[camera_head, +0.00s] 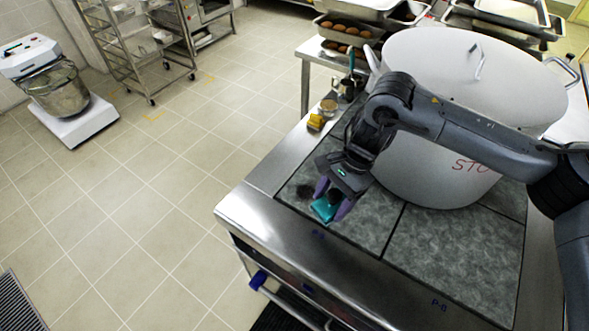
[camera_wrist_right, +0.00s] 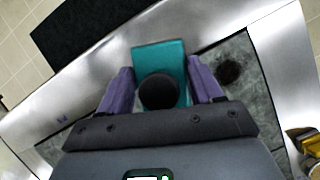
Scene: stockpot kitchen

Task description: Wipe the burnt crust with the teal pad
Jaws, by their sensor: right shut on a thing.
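My right gripper (camera_head: 331,201) has purple fingers and is shut on the teal pad (camera_head: 322,210), low over the front left of the stove top. In the right wrist view the teal pad (camera_wrist_right: 160,52) sits between the fingers, with a round black knob (camera_wrist_right: 158,91) on it. The burnt crust (camera_head: 304,191) is a dark patch on the grey cooking plate, just left of the gripper. It also shows in the right wrist view (camera_wrist_right: 229,72), beside the right-hand finger. I cannot tell whether the pad touches the plate. My left gripper is not in view.
A large lidded stockpot (camera_head: 430,160) stands on the plates behind and right of the gripper. A yellow object (camera_head: 315,122) and small containers sit at the stove's back left corner. The steel front rim (camera_head: 262,226) borders the plates. Open floor lies to the left.

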